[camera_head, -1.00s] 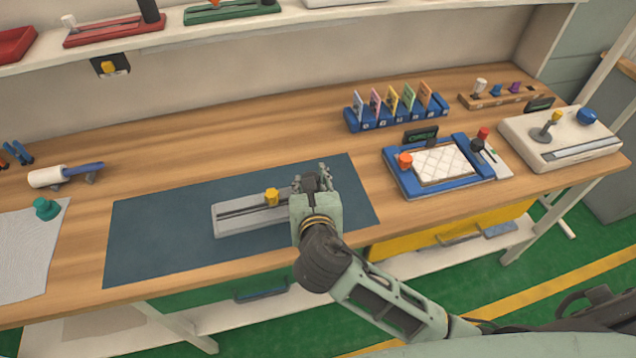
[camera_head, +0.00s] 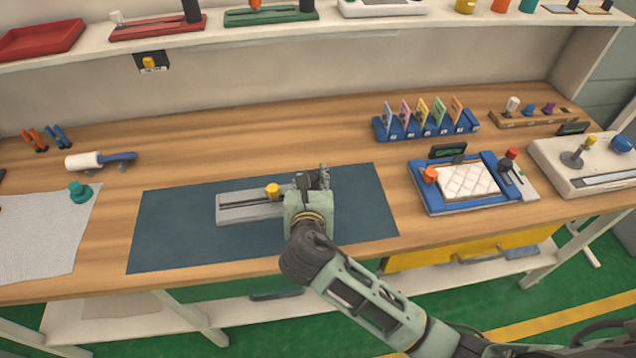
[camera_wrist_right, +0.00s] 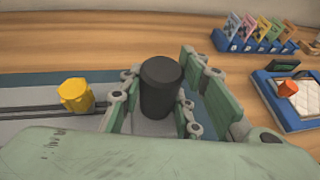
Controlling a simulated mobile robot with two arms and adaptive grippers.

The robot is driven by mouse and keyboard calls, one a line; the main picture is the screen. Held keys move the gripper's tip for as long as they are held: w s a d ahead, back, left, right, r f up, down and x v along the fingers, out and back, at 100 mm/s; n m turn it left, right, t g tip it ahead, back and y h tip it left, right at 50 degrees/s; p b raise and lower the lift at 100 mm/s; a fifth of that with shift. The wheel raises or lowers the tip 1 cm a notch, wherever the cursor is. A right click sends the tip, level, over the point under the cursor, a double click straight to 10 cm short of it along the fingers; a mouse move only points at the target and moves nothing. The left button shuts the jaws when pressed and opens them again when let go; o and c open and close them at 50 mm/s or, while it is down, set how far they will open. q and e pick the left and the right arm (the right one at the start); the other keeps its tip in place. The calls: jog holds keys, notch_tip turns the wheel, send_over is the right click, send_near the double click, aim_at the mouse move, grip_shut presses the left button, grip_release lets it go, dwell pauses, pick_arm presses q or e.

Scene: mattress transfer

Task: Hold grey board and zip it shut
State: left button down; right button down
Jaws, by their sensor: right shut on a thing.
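The grey board (camera_head: 236,212) lies on a dark blue mat. A long dark slot runs along it, with a yellow knob (camera_head: 272,191) on the slot. In the right wrist view the yellow knob (camera_wrist_right: 76,94) stands left of a black upright post (camera_wrist_right: 160,88). My right gripper (camera_head: 314,180) is at the board's right end. It is shut on the black post, with a finger on each side in the right wrist view (camera_wrist_right: 160,95). The board's right end is hidden by this gripper in the head view. My left gripper is not in view.
The blue mat (camera_head: 170,240) is bare around the board. A white roller (camera_head: 84,160), a teal knob (camera_head: 80,191) and a pale cloth (camera_head: 40,240) are at left. A blue-framed tray (camera_head: 425,195), card rack (camera_head: 385,130) and joystick console (camera_head: 560,155) stand at right.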

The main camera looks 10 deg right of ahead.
jog(key=shift+w+a+r, duration=0.1)
jog(key=shift+w+a, duration=0.4)
jog(key=shift+a, duration=0.2)
jog(key=shift+w+a, duration=0.45)
jog(key=shift+a, duration=0.2)
jog(key=shift+f+b, duration=2.4)
jog(key=shift+f, duration=3.05)
jog(key=shift+r, duration=0.1)
